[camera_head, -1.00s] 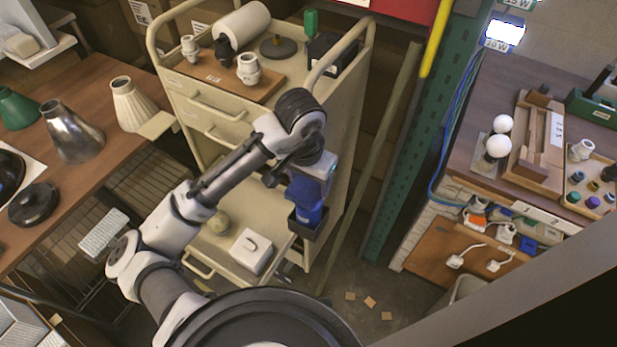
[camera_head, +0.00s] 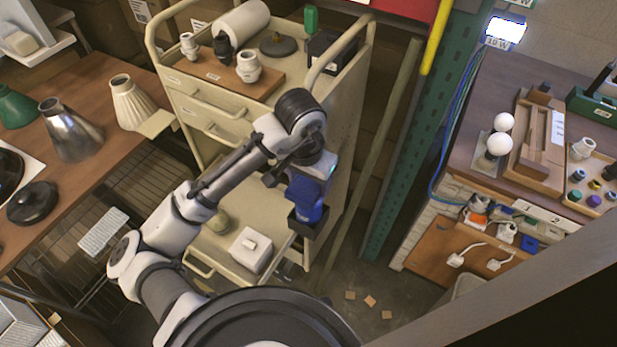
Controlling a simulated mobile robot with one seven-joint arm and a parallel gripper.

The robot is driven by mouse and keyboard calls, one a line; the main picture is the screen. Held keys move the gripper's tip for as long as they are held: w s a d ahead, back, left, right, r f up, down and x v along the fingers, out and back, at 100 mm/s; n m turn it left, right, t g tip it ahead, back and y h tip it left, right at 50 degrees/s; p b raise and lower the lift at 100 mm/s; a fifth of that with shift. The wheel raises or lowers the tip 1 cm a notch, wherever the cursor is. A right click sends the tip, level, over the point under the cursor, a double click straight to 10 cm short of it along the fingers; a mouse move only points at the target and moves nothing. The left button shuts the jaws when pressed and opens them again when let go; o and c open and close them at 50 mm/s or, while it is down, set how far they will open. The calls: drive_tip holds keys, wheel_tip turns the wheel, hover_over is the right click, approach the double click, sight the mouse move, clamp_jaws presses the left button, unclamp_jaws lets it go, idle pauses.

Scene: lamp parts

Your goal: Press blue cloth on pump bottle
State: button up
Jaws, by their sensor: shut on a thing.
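My gripper (camera_head: 306,180) hangs at the right side of the beige cart, pointing down, with its fingers largely hidden. It is shut on the blue cloth (camera_head: 308,201), which shows as a dark blue bundle right below it. The cloth is just above and partly in front of a black bin (camera_head: 309,228) at the cart's side; I cannot tell whether they touch. I cannot make out a pump bottle for certain. A small green upright container (camera_head: 311,19) stands at the back of the cart top, well apart from my gripper.
The beige cart (camera_head: 170,58) carries a wooden board with white and black fittings. A white box (camera_head: 251,249) sits on its lower shelf. A wooden table (camera_head: 98,165) with lampshades is at left. A green rack post (camera_head: 405,150) and a workbench (camera_head: 470,125) stand at right.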

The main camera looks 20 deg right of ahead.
sight(309, 183)
drive_tip(key=shift+f+b, duration=0.4)
drive_tip(key=shift+f, duration=0.1)
idle(0.3)
idle(0.5)
wheel_tip(309, 183, up, 5)
drive_tip(key=p, duration=0.5)
drive_tip(key=shift+r, duration=1.05)
